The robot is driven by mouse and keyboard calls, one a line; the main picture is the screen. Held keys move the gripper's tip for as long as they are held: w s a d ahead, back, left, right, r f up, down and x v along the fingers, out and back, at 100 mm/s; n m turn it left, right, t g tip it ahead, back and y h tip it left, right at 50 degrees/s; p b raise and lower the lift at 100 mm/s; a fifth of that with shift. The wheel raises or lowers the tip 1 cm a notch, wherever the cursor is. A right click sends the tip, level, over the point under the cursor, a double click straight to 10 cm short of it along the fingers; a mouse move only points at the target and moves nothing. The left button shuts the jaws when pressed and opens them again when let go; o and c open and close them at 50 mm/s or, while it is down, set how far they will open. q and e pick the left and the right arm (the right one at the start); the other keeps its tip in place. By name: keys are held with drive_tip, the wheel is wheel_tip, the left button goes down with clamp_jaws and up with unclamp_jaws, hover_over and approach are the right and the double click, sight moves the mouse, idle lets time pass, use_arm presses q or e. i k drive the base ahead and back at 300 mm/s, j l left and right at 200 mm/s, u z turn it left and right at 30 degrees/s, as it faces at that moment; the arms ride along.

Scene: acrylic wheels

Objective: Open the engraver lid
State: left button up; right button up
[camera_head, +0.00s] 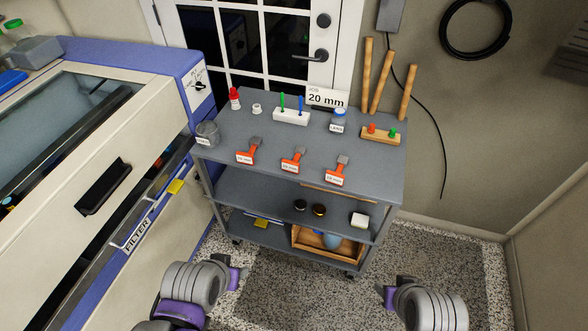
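The engraver (150,75) is the large white and blue machine along the left side. Its lid (60,125) has a tinted window and is down. A dark recessed handle (103,186) sits on the sloping front face below the window. My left gripper (240,279) is at the bottom centre-left, in front of the engraver and to the right of the handle, touching nothing. My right gripper (384,296) is at the bottom right above the speckled floor, apart from everything. Both grippers show only partly, with purple fingertips, and nothing is seen held in them.
A grey cart (370,185) stands right of the engraver, carrying orange-handled tools (293,160), small bottles and a "20 mm" sign (326,97). A wooden tray (318,245) is on its lowest shelf. A door (270,45) is behind. The floor (300,295) in front is clear.

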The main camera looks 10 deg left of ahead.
sight(45, 234)
drive_tip(key=u, duration=1.85)
drive_tip(key=i+j+u, duration=0.45)
drive_tip(key=u, duration=0.2)
drive_tip(key=i, duration=0.05)
